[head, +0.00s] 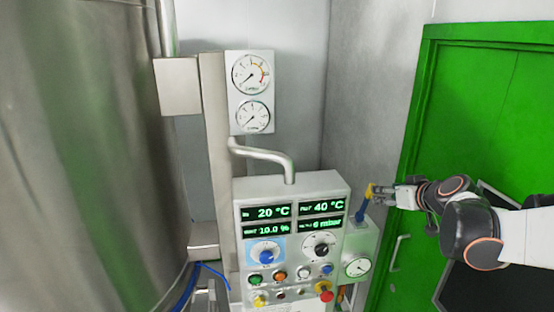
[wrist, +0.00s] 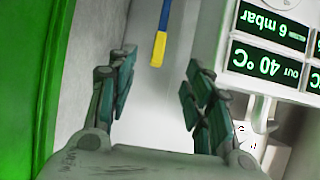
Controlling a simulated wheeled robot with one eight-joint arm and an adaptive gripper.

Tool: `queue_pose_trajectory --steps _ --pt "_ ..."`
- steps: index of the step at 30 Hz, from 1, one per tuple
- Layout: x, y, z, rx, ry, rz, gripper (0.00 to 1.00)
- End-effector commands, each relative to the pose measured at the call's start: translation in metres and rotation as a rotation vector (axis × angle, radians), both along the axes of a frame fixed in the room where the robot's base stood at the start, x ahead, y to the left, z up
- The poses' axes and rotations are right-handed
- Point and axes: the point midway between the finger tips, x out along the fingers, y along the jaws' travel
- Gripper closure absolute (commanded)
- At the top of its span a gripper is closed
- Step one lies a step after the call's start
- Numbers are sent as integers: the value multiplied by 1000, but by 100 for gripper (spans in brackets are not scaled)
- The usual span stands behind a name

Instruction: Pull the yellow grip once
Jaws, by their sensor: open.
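The yellow grip (head: 370,190) is the end of a blue lever (head: 362,212) at the right side of the control panel in the head view. In the wrist view, the yellow grip (wrist: 158,50) shows at top centre, with the blue lever (wrist: 164,15) above it. My gripper (head: 381,193) is at the grip in the head view. In the wrist view my gripper (wrist: 160,66) is open, one finger on each side of the grip. The grip's end lies between the fingertip lines; I see no contact.
The control panel (head: 292,230) has green displays, knobs and a red button (head: 326,296). A small gauge box (head: 358,266) is beside it. Two dials (head: 250,92) are above. A large steel vessel (head: 85,150) is left, and a green door (head: 480,110) is right behind my arm.

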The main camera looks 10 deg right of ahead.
Motion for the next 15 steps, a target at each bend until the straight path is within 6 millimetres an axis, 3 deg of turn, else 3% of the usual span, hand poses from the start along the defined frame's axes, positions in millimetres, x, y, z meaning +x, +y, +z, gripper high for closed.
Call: queue_pose_trajectory --steps 5,15 --pt "7 -3 -4 1 -2 -4 53" --pt "45 -1 -26 1 -2 -3 53"
